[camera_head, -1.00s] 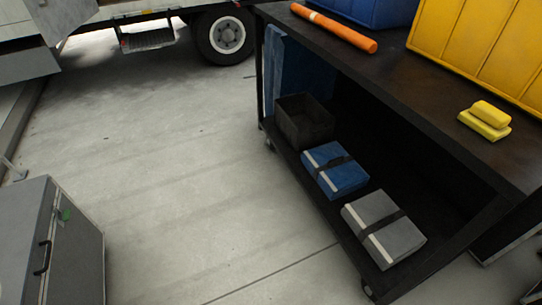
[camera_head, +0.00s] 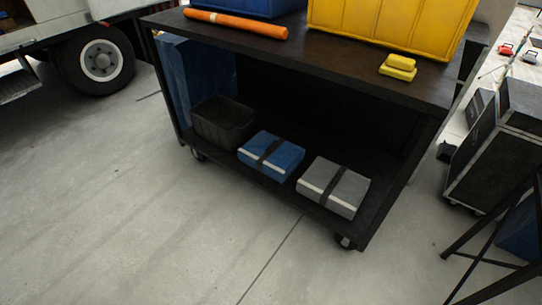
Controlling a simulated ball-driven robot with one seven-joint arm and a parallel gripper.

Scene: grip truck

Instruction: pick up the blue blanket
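The blue blanket (camera_head: 284,161) is a folded block with a dark strap and a pale stripe along its front edge. It lies on the lower shelf of a black wheeled cart (camera_head: 335,72). A black open bin (camera_head: 222,124) stands to its left and a grey folded blanket (camera_head: 345,181) with a similar strap lies to its right, apart from it. The cart's top is above the blanket, and its front side is open. My gripper is not in view.
On the cart top are an orange roll (camera_head: 236,23), a yellow bin (camera_head: 385,28), and small yellow blocks (camera_head: 398,66). A truck wheel (camera_head: 100,61) is at the left, a black case (camera_head: 490,160) and dark stand legs (camera_head: 500,250) at the right. The floor before the cart is clear.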

